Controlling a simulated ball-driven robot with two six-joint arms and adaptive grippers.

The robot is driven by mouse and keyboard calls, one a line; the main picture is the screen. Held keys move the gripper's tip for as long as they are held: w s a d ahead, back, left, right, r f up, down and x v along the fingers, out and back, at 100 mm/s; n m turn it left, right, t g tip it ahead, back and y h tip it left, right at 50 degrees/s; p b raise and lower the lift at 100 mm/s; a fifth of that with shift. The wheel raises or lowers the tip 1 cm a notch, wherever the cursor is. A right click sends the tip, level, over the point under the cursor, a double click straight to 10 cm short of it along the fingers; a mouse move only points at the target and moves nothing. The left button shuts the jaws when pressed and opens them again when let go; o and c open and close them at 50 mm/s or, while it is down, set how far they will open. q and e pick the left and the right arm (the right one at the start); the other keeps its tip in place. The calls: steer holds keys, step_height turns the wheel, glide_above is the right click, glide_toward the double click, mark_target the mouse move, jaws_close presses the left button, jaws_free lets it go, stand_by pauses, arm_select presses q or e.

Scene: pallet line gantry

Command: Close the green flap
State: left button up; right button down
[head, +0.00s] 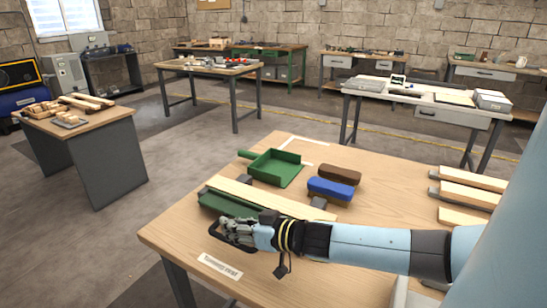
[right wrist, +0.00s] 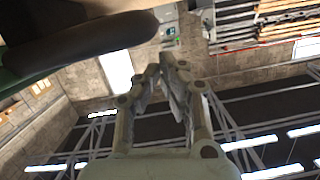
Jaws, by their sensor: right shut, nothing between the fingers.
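A long dark green piece (head: 232,205), likely the green flap, lies along the near left part of the workbench, beside a pale wooden board. My right forearm and gripper partly hide it, so I cannot tell how far open it stands. My right gripper (head: 226,233) is at its near side, above the bench's front left edge; I cannot tell whether they touch. In the right wrist view the right gripper's fingers (right wrist: 172,62) come together with nothing between them. A large dark rounded shape (right wrist: 85,50), with green at its left, is close to that camera. My left gripper is out of view.
A paper label (head: 220,265) lies near the bench's front edge. Behind stand a green dustpan (head: 275,168), a blue-topped brush (head: 330,189) and a brown block (head: 340,174). Wooden strips (head: 470,194) lie at the right. The bench (head: 395,190) has bare room between.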

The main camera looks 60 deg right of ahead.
steer(key=r+p, duration=0.5)
steer(key=shift+a, duration=0.35)
steer(key=a+f+v, duration=0.1)
steer(key=v, duration=0.8)
steer(key=shift+s, duration=0.55)
steer(key=shift+d, duration=0.15)
